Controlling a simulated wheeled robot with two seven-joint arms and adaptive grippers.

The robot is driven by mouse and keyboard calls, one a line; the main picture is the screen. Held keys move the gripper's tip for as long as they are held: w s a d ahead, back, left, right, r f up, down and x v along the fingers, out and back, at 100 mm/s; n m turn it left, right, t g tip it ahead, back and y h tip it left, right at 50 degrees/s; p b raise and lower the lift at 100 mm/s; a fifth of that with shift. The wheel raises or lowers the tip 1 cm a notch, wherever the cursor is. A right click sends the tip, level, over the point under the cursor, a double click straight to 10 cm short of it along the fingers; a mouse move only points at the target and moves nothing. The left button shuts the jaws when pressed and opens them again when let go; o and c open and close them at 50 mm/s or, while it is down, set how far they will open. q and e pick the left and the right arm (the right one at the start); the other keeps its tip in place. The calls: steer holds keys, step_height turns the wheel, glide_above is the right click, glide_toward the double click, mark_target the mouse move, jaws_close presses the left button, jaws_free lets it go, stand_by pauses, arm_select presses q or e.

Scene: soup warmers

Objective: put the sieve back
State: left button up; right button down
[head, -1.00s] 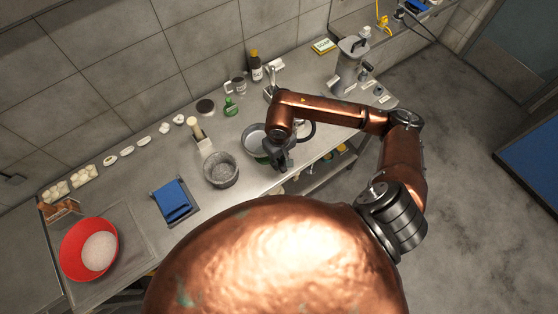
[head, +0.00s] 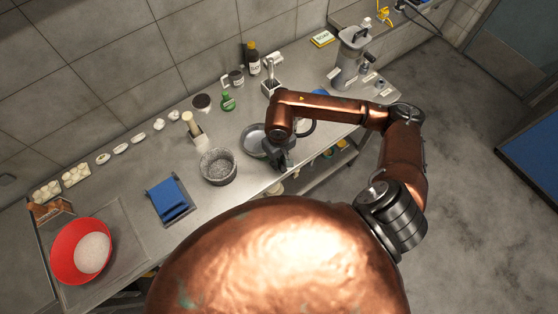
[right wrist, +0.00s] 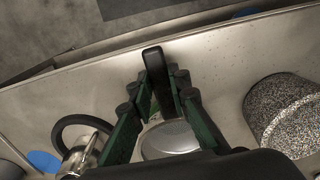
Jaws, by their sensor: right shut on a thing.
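The sieve (head: 254,139) shows in the head view as a round grey shape, partly hidden by my right arm. Its mesh (right wrist: 172,139) also shows in the right wrist view, beyond and between the fingers. My right gripper (head: 281,161) is at the sieve's near side, low over the counter. In the right wrist view, my right gripper (right wrist: 160,84) is shut on the sieve's black handle (right wrist: 154,62). Whether the sieve touches anything beneath it cannot be told. My left gripper is out of view.
A speckled grey pot (head: 218,167) stands left of the sieve on the steel counter (head: 131,197). A black ring-shaped handle (right wrist: 80,131) is close on the other side. A folded blue cloth (head: 168,199) and a red bowl (head: 62,262) are farther left. Bottles stand behind.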

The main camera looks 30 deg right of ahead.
steer(key=shift+f+b, duration=0.25)
steer(key=shift+b, duration=0.15)
stand_by(0.6)
steer(key=c, duration=1.7)
jaws_free()
steer(key=shift+c, duration=0.2)
step_height(320, 180, up, 12)
